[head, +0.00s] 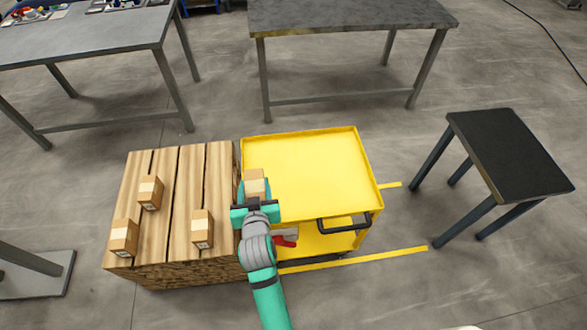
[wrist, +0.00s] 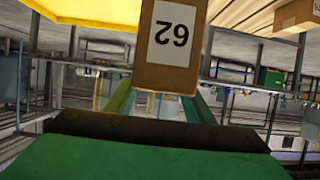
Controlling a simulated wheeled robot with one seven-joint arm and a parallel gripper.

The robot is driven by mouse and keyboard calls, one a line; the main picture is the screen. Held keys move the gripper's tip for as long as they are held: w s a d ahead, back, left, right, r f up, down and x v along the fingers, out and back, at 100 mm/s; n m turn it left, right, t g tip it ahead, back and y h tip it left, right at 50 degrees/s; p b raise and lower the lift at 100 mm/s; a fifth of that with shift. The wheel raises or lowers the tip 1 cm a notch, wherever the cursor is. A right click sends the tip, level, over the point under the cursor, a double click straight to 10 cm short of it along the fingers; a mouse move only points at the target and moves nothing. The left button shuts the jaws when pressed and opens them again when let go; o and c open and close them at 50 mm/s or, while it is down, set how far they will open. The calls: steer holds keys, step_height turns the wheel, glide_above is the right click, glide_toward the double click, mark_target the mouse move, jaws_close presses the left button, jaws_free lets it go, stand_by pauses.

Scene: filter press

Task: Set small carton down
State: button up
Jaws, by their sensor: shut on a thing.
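A small brown carton (head: 254,182) is in my gripper (head: 255,205), with the jaws shut on it. In the head view the carton appears over the left edge of the yellow cart (head: 310,165), beside the wooden pallet stack. Its height above the cart is hard to tell. In the wrist view the carton (wrist: 170,45) shows a white label with a dark number, between my green fingers (wrist: 163,97). The cart's yellow surface (wrist: 85,12) shows behind it at the upper left.
Several other small cartons, such as one at the front left (head: 124,237), stand on the wooden pallet stack (head: 183,205). The cart's tray is otherwise empty. A dark-topped table (head: 510,155) stands right, and a grey table (head: 350,15) stands behind.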

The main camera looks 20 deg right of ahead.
steer(key=w+d+f, duration=0.8)
steer(key=d+f, duration=0.2)
steer(key=f, duration=0.2)
steer(key=shift+w+d+f, duration=0.25)
steer(key=shift+w, duration=0.1)
steer(key=o, duration=1.4)
steer(key=shift+f, duration=0.2)
steer(key=shift+r, duration=0.1)
